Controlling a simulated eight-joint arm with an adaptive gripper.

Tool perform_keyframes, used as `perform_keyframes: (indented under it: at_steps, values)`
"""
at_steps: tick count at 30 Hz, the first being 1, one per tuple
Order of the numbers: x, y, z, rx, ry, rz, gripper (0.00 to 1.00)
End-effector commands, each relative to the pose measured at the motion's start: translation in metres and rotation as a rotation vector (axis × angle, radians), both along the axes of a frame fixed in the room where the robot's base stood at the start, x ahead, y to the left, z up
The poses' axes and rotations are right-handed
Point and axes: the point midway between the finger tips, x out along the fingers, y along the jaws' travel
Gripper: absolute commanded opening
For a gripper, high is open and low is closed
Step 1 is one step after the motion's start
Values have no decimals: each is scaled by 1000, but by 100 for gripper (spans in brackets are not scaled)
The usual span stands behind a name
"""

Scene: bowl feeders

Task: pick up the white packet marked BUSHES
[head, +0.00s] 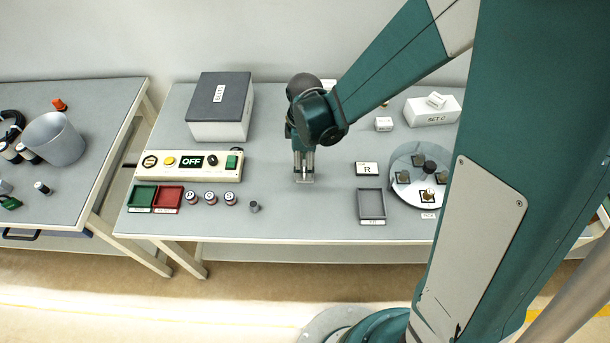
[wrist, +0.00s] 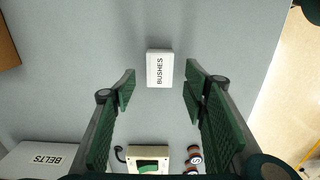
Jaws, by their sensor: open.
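The white packet marked BUSHES (wrist: 159,69) lies on the grey table in the wrist view, upper middle, with its label facing up. My gripper (wrist: 159,84) is open, and its green-padded fingers stand on either side of the packet in that picture, with a gap on both sides. Nothing is held. In the head view my gripper (head: 304,179) points down over the middle of the table. I cannot make out the packet there; the gripper or arm may hide it. The height of the fingertips above the packet is hard to tell.
A dark-lidded box (head: 215,131) and a control panel (head: 143,166) stand left of my gripper. A grey tray (head: 371,203), a card marked R (head: 367,169) and a round disc (head: 403,203) lie right. A brown object (wrist: 8,50) edges into the wrist view.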

Motion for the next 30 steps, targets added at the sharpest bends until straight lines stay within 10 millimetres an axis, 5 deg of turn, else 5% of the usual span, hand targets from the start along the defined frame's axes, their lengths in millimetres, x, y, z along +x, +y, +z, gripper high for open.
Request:
perform_keyframes:
  at_steps: [14,30]
  values:
    - [0,0,-4,0,0,0,44]
    - [1,-1,-49,0,0,0,44]
